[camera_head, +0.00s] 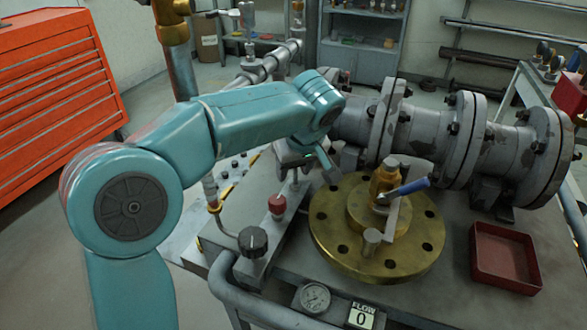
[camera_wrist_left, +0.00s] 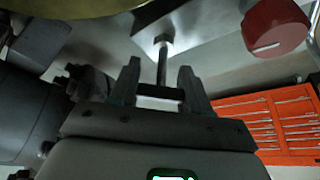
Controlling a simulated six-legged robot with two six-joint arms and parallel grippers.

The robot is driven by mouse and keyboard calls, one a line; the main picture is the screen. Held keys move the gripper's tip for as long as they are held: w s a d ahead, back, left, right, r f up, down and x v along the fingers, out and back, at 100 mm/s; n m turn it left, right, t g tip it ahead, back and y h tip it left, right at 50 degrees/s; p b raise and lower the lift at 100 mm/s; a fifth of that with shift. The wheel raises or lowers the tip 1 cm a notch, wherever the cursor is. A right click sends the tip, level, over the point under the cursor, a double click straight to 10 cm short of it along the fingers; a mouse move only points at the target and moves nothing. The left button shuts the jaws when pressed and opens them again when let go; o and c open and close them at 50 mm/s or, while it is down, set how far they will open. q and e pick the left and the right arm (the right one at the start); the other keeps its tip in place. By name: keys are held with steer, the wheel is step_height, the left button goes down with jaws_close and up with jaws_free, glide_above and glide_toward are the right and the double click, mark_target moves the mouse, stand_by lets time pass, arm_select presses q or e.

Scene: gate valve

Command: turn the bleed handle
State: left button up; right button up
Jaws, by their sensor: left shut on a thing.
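My left gripper (camera_head: 299,160) is in the head view behind the red knob, at the end of my teal arm. In the left wrist view its two fingers (camera_wrist_left: 159,88) stand on either side of a dark crossbar on a thin metal stem (camera_wrist_left: 162,62). This small handle looks like the bleed handle, and the gripper is shut on it. The stem runs to a square metal fitting on a grey plate. In the head view the handle is mostly hidden by my gripper and arm. My right gripper is not in view.
A red knob (camera_head: 278,204) and a black knob (camera_head: 253,240) stand close by. A brass flange (camera_head: 330,215) with a blue-handled part (camera_head: 408,188) lies to the right. Flanged grey pipe (camera_head: 440,125) runs behind. A red tray (camera_head: 503,257) sits at the right.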

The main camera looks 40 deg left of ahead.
arm_select(q)
steer(key=m, duration=0.2)
steer(key=m+t+h, duration=0.1)
steer(key=m, duration=0.1)
steer(key=shift+w+r+m+t, duration=0.1)
steer(key=shift+r+m+t, duration=0.1)
steer(key=shift+m+t, duration=0.1)
steer(key=m+p, duration=0.1)
steer(key=m, duration=0.1)
steer(key=m+h+p, duration=0.1)
steer(key=m, duration=0.1)
steer(key=shift+w+d+t+h, duration=0.1)
steer(key=shift+d+t+h, duration=0.05)
steer(key=shift+t+h, duration=0.15)
steer(key=shift+m, duration=0.3)
steer(key=o, duration=1.1)
steer(key=shift+f, duration=0.1)
steer(key=shift+c, duration=0.2)
steer(key=p+v, duration=0.4)
steer(key=v, duration=1.2)
